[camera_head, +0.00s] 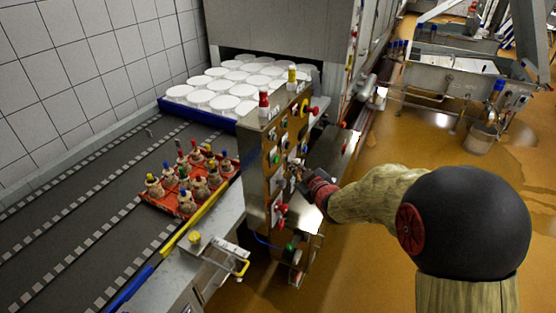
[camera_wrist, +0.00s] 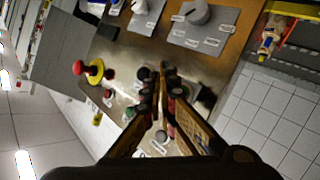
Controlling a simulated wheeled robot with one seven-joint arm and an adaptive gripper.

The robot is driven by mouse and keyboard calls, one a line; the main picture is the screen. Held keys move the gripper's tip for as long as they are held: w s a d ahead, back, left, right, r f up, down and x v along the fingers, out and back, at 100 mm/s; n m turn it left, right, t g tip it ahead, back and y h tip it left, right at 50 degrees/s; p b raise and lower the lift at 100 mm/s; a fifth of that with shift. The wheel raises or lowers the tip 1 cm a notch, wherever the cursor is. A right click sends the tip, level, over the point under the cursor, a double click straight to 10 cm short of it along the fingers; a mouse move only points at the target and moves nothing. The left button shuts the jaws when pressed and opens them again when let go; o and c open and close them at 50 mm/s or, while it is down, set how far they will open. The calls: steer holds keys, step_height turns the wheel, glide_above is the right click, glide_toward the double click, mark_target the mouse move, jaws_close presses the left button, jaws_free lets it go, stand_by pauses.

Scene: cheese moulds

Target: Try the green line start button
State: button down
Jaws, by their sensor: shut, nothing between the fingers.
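A metal control panel (camera_head: 268,185) with several coloured buttons and knobs stands upright at the end of the conveyor. A green button (camera_head: 276,160) shows on its face in the head view. In the wrist view one green button (camera_wrist: 129,113) lies left of my fingers. Another green spot beside my right finger is partly hidden. My gripper (camera_head: 297,175) is at the panel's face, its fingers shut and empty. In the wrist view the shut fingertips (camera_wrist: 165,74) point at the panel among the buttons. I cannot tell whether they touch it. The button labels are too small to read.
A red mushroom button on a yellow base (camera_wrist: 94,71) and grey plates with knobs (camera_wrist: 205,22) sit on the panel. A red tray (camera_head: 163,200) of bottles stands on the conveyor (camera_head: 75,235). White moulds fill a blue-edged tray (camera_head: 170,108) behind. A lower green button (camera_head: 290,247) sits below the panel.

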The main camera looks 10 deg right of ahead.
steer(key=shift+s+d, duration=0.75)
steer(key=shift+d, duration=0.3)
steer(key=s+d+f+m+g+h, duration=0.4)
steer(key=s+d+f+g, duration=0.3)
steer(key=s+f, duration=0.4)
steer(key=s+a+r+m+g+b, duration=0.1)
steer(key=s+a+r, duration=0.15)
steer(key=s, duration=0.55)
steer(key=s+a+r+m+g+b, duration=0.15)
steer(key=s+r, duration=0.25)
steer(key=s, duration=0.4)
steer(key=s+a+r+m+g, duration=0.1)
steer(key=s+r+m+g, duration=0.15)
steer(key=s, duration=0.55)
steer(key=s+a+r+n+t+y+b, duration=0.1)
steer(key=s+a+r+t, duration=0.2)
steer(key=r, duration=0.3)
steer(key=shift+s+a+r+b, duration=0.25)
steer(key=shift+s+r+b, duration=0.1)
steer(key=shift+s, duration=0.15)
